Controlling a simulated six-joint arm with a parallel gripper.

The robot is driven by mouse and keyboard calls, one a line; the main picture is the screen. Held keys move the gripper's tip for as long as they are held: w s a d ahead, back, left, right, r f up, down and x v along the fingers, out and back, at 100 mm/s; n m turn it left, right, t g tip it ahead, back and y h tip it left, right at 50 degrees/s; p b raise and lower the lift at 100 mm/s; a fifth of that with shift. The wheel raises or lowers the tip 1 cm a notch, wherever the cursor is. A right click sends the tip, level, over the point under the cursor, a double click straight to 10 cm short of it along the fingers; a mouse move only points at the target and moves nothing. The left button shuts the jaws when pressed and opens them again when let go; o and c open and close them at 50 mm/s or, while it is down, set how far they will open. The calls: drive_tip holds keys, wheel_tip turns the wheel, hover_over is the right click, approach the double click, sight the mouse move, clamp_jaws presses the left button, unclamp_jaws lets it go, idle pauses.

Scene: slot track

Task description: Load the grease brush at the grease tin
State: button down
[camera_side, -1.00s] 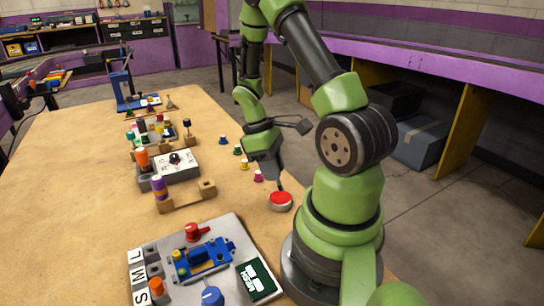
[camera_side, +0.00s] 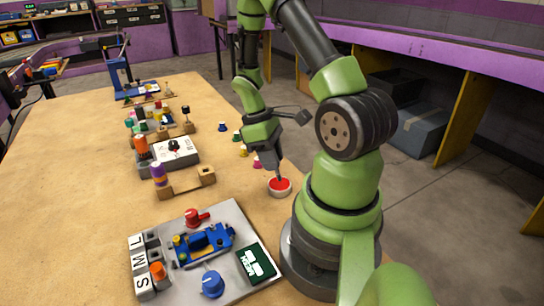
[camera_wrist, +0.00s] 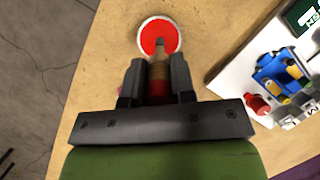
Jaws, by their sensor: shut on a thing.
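The grease tin (camera_side: 287,190) is a small round white tin with red grease inside, at the table's right edge. It also shows at the top of the wrist view (camera_wrist: 145,40). My gripper (camera_side: 271,163) is shut on the grease brush (camera_side: 278,174), above the tin. In the wrist view my gripper (camera_wrist: 157,68) has the brush (camera_wrist: 158,70) between its two dark fingers; its handle looks red and its collar tan. The brush points down, and its tip overlaps the red grease in both views. I cannot tell how deep the tip is.
A grey plate (camera_side: 243,213) with blue fixture, red knob and dark green card lies nearby. A wooden rack (camera_side: 184,188) and several small coloured pegs (camera_side: 243,150) stand farther back. Bare table lies left of the tin.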

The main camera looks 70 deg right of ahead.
drive_tip(key=shift+f, duration=0.5)
idle(0.4)
idle(0.4)
drive_tip(key=shift+r, duration=3.5)
drive_tip(key=w+a+r, duration=0.2)
drive_tip(key=w+a, duration=0.4)
drive_tip(key=a, duration=0.1)
drive_tip(key=w+a+r, duration=0.3)
drive_tip(key=w+a, duration=0.3)
drive_tip(key=a, duration=0.2)
drive_tip(key=shift+w+a+r, duration=0.2)
drive_tip(key=shift+a+r, duration=0.05)
